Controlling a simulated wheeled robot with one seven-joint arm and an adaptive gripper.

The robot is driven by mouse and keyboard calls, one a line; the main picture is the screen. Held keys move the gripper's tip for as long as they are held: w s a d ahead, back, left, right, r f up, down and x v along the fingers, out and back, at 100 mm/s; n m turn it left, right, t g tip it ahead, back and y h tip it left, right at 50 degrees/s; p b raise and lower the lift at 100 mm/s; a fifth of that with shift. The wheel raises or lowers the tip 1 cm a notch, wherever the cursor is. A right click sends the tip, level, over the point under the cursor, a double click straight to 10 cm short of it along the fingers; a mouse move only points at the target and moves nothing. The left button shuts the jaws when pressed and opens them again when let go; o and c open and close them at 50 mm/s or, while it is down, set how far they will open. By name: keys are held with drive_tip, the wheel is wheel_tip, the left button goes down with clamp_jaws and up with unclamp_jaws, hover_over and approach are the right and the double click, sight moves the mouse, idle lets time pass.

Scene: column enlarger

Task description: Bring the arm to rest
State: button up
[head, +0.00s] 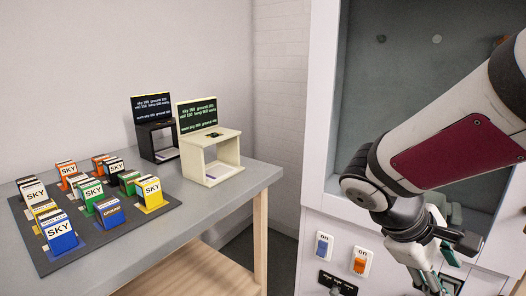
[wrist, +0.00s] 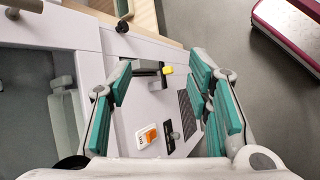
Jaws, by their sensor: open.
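My arm comes in from the right in the head view and bends down at the wrist. My gripper (head: 436,283) hangs in front of the white cabinet's lower panel, partly cut off by the bottom edge. In the wrist view my gripper (wrist: 162,88) is open, with its teal-padded fingers spread wide. Nothing is held between them. The panel shows behind the gap, with an orange switch (wrist: 148,136) and a dark lever with a yellow tip (wrist: 167,71). I cannot tell the exact distance from the fingers to the panel.
The white cabinet (head: 319,130) has a grey recess, a blue switch (head: 323,246) and a black label plate (head: 337,283). At left, a grey table (head: 225,203) carries several coloured SKY blocks on a dark mat (head: 85,256), a cream stand (head: 225,145) and a black stand (head: 152,125).

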drive_tip(key=s+a+r+m+t+y, duration=0.1)
drive_tip(key=s+a+m+y, duration=0.35)
drive_tip(key=s, duration=0.45)
drive_tip(key=s+a+r+m+y, duration=0.1)
drive_tip(key=s+a+m+y, duration=0.2)
drive_tip(key=s+a, duration=0.35)
wheel_tip(320, 180, up, 20)
drive_tip(key=s+t+p, duration=0.2)
drive_tip(key=t+p, duration=0.1)
drive_tip(key=p, duration=1.5)
drive_tip(key=shift+d+r+y+p, duration=0.25)
drive_tip(key=shift+d+y+p, duration=0.1)
